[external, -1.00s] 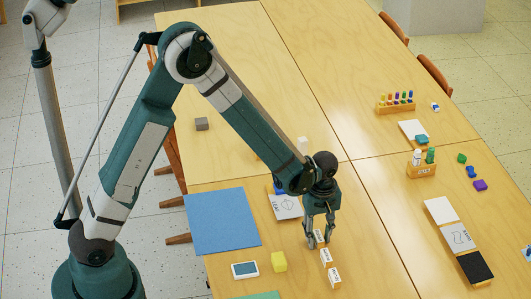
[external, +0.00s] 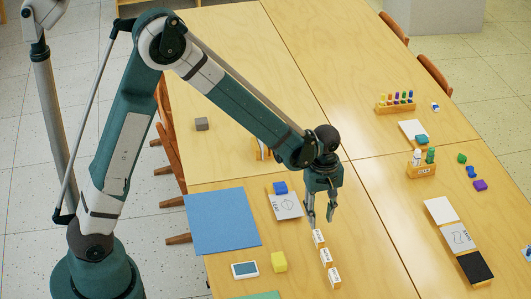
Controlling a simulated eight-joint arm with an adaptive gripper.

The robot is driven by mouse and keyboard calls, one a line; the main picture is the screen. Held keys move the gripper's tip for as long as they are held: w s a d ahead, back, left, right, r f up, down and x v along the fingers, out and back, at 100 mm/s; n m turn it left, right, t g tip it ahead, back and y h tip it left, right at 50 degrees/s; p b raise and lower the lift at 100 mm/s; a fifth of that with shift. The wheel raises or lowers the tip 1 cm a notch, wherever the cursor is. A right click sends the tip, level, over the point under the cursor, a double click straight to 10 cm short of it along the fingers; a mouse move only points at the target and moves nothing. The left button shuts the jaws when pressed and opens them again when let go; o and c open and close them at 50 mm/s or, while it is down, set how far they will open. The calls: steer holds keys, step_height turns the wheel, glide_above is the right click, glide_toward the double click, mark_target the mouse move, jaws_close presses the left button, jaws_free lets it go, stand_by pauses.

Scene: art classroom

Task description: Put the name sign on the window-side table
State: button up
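Three small name signs with white faces and wooden edges stand in a row at the front middle of the table: the top one (external: 318,238), the middle one (external: 326,256) and the front one (external: 334,277). Their lettering is too small to read. My gripper (external: 321,219) points down just above and behind the top sign. Its fingers are apart, with nothing visible between them. The joined wooden tables (external: 375,235) fill the middle of the view. No window shows, so I cannot tell which table is window-side.
A blue mat (external: 221,222), a tablet-like device (external: 245,269) and a yellow block (external: 279,262) lie left of the signs. A labelled bottle holder (external: 421,169) stands right. The back table has wide clear areas.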

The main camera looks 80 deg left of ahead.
steer(key=shift+r, duration=1.45)
steer(key=s+d+r+m+t, duration=0.2)
steer(key=s+d+r+m, duration=0.2)
steer(key=s+r, duration=0.3)
steer(key=s+d+r+m+t, duration=0.1)
steer(key=s+d+r+m, duration=0.35)
steer(key=r, duration=0.55)
steer(key=s+d+r+m+t, duration=0.2)
steer(key=s+m, duration=0.2)
steer(key=s, duration=0.5)
steer(key=s+d+r+m+t, duration=0.2)
steer(key=s+m, duration=0.3)
steer(key=s, duration=0.3)
steer(key=shift+s+d+r, duration=0.35)
steer(key=shift+d+r, duration=0.25)
steer(key=shift+d, duration=0.1)
